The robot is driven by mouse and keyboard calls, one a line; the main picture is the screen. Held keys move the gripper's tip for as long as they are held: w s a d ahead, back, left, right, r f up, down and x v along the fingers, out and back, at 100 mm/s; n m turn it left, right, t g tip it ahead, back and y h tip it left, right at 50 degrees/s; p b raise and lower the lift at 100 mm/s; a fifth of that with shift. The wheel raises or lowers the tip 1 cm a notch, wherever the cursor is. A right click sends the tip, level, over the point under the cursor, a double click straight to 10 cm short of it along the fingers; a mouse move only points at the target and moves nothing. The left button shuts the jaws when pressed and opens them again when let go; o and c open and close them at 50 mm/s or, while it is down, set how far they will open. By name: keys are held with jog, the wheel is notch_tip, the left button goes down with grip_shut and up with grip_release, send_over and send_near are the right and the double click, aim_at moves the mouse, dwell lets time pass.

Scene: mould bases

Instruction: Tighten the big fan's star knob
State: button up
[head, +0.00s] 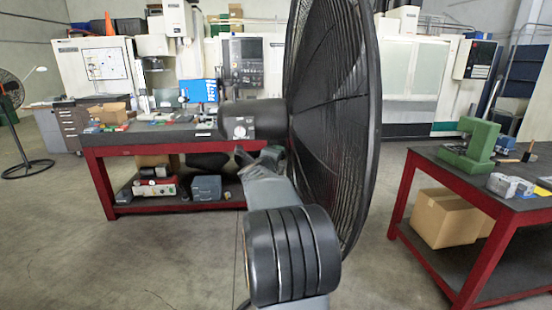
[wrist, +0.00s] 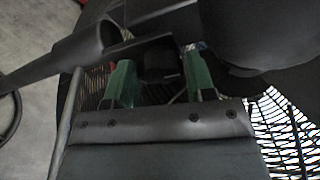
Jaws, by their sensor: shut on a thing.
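The big fan (head: 335,120) stands close in front of me, its black cage seen nearly edge-on in the head view. Its dark motor housing (head: 262,118) points left, with a pale dial on it. My gripper (head: 258,158) is just below the housing. In the wrist view, the green fingers of my gripper (wrist: 159,82) stand on either side of a small dark knob (wrist: 160,62), and are shut on it. The knob's star shape is hard to make out in the dim light. In the head view the knob is hidden by my gripper.
A red-framed bench (head: 98,140) with tools stands behind the fan at left. Another red-framed table (head: 405,185) at right carries a green machine (head: 470,145). A smaller fan (head: 12,90) stands at far left. The floor at front left is clear.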

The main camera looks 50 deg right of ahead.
jog(key=o, duration=0.7)
jog(key=shift+c, duration=0.2)
jog(key=b+v, duration=0.1)
jog(key=v, duration=1.3)
jog(key=shift+d+f, duration=0.1)
